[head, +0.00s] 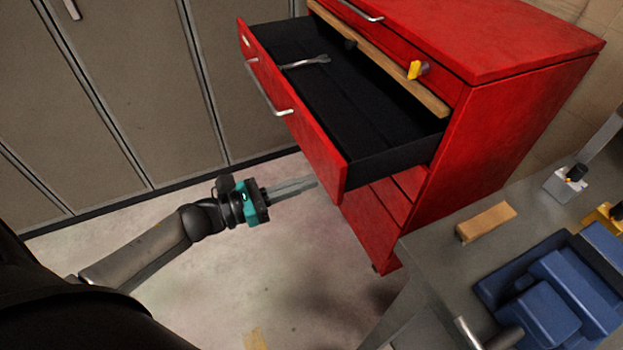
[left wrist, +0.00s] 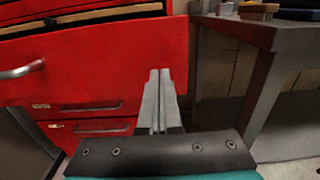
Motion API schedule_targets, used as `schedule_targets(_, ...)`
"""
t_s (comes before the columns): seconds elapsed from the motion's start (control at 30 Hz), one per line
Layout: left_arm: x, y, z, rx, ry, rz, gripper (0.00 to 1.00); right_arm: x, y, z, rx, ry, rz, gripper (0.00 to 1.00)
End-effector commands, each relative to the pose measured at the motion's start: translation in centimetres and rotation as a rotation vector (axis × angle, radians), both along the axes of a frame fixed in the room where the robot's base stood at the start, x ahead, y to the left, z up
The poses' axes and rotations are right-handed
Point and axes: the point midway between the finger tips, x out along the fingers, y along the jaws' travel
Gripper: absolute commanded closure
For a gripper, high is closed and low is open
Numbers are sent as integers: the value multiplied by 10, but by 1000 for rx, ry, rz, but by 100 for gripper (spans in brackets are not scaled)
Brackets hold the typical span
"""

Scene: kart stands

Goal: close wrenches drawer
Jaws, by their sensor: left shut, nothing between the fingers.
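The wrenches drawer (head: 308,117) of the red tool cabinet (head: 463,155) stands pulled out, with a black inside and a metal handle on its red front. A silver wrench (head: 306,62) lies in it toward the far end. My left gripper (head: 314,182) is shut and empty, just in front of and below the drawer front's near end in the head view. In the left wrist view the shut fingers (left wrist: 159,75) point at the red drawer front (left wrist: 100,62), right of its handle (left wrist: 20,71). Whether they touch it I cannot tell. My right gripper is out of view.
A wooden strip (head: 385,65) with a yellow piece (head: 415,70) runs along the cabinet above the drawer. A grey workbench (head: 435,244) at right holds a wooden block (head: 486,222) and a blue vise-like object (head: 553,290). Grey lockers (head: 110,90) stand behind; the floor (head: 230,270) is largely clear.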

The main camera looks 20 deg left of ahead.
Motion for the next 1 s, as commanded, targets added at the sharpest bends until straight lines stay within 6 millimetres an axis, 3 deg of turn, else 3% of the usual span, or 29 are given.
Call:
schedule_targets(0.2,13,-11,-4,-1,1,1,100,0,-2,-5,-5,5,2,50)
schedule_targets(0.77,19,-16,-4,-1,-1,0,100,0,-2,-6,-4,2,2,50)
schedule_targets(0.9,30,-25,-4,-1,-3,-1,100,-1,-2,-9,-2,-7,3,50)
schedule_targets(1.0,43,-37,-4,-2,-5,-1,100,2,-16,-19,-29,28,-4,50)
